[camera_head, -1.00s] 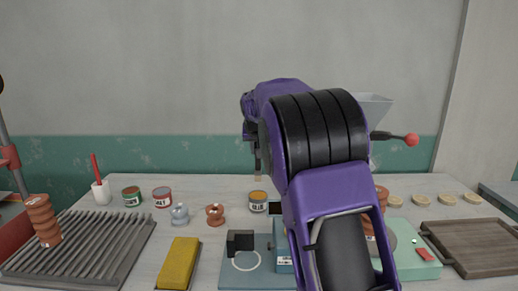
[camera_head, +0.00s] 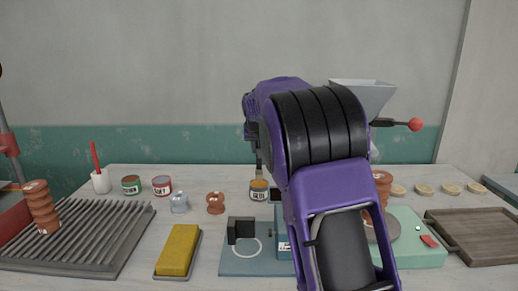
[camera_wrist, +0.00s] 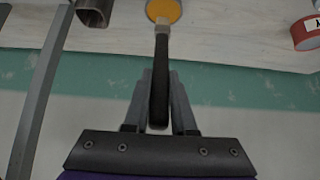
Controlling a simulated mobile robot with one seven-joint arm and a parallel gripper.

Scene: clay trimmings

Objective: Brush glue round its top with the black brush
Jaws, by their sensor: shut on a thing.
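My gripper (camera_wrist: 160,88) is shut on the black brush (camera_wrist: 159,80), whose dark handle lies between the fingers in the wrist view. The brush points at the open glue tin (camera_wrist: 164,10), with its tip over or in the orange-yellow glue; I cannot tell whether it touches. In the head view the glue tin (camera_head: 259,192) stands upright behind the blue stand, with the brush just above it. A ribbed terracotta piece (camera_head: 382,181) stands at the right, partly hidden by my arm. Another ribbed terracotta stack (camera_head: 41,208) stands on the grey ridged rack at the left.
The ridged rack (camera_head: 75,243) fills the left front. A yellow block (camera_head: 178,250), a blue stand (camera_head: 250,262), a green device (camera_head: 418,247) and a wooden board (camera_head: 478,236) lie along the front. Two labelled tins (camera_head: 131,185) (camera_head: 162,186) stand behind.

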